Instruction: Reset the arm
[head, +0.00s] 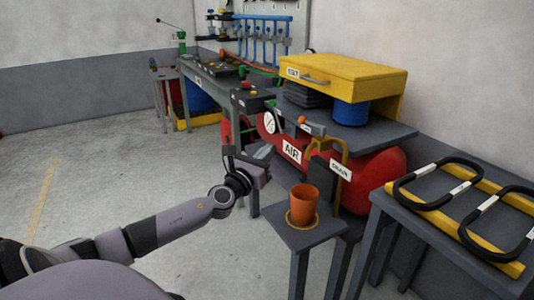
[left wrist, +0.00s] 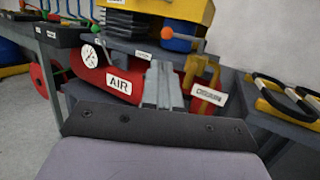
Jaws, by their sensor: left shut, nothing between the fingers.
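My left arm (head: 170,222) reaches in from the lower left of the head view, stretched forward over the floor. Its gripper (head: 262,152) is in front of the red air tank (head: 376,178), left of the small stand with the orange cup. In the left wrist view the two grey fingers (left wrist: 163,86) lie together, shut and empty, pointing toward the tank's AIR label. They appear apart from the tank and the cup. My right gripper is not in view.
An orange cup (head: 304,203) stands on a small grey stand (head: 318,236). At right, a grey table (head: 425,222) holds black-handled frames on yellow bars. A yellow box (head: 345,72) sits above the tank. A workbench (head: 215,82) runs behind. The floor at left is clear.

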